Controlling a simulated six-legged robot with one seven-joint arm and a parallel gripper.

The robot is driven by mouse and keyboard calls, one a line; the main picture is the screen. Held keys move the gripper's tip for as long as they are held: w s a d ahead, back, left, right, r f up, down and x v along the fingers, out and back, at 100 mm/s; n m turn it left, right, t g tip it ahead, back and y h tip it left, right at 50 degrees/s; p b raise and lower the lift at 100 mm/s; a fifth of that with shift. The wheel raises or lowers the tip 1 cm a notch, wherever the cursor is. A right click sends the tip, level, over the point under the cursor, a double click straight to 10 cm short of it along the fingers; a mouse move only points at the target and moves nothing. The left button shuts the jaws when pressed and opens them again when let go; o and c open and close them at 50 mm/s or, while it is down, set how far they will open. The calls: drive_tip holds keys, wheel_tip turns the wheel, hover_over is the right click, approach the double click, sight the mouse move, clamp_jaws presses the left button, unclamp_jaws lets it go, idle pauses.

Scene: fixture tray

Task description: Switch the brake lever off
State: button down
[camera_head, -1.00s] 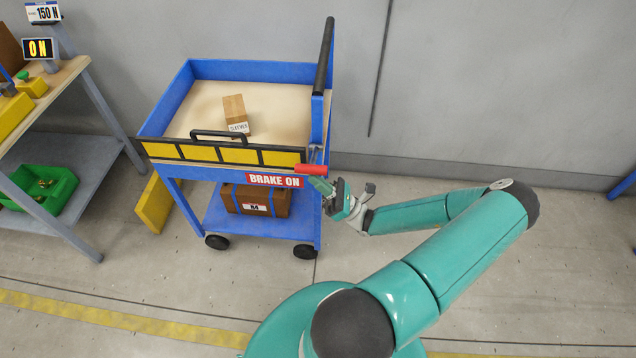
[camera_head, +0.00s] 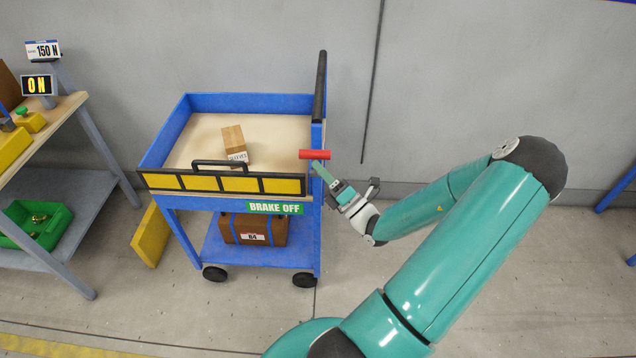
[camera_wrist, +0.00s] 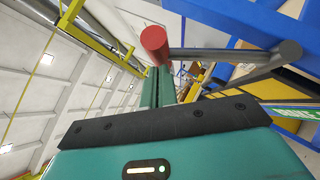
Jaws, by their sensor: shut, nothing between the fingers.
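The brake lever has a red grip (camera_head: 315,154) and sits at the right front corner of the blue cart (camera_head: 215,103). A green label (camera_head: 275,208) on the cart front reads BRAKE OFF. My gripper (camera_head: 318,167) is shut and empty, with its fingertips just below the red grip; I cannot tell if they touch. In the wrist view the red grip (camera_wrist: 154,42) is at the end of the green fingers (camera_wrist: 157,88), with a grey lever rod (camera_wrist: 215,54) running right to its pivot.
The cart carries a small cardboard box (camera_head: 234,143) on top and a brown case (camera_head: 254,229) below. A workbench (camera_head: 60,115) with a green bin (camera_head: 45,222) stands at left. A yellow block (camera_head: 150,235) leans between them.

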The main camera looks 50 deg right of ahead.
drive_tip(key=shift+w+d+r, duration=0.35)
drive_tip(key=shift+d+r, duration=0.15)
drive_tip(key=shift+d, duration=0.15)
drive_tip(key=shift+r, duration=0.15)
drive_tip(key=s+a+f, duration=0.3)
drive_tip(key=s+f, duration=0.3)
drive_tip(key=s, duration=0.5)
drive_tip(key=shift+s+a+f, duration=0.15)
drive_tip(key=shift+a+f, duration=0.1)
drive_tip(key=shift+f, duration=0.15)
idle(0.4)
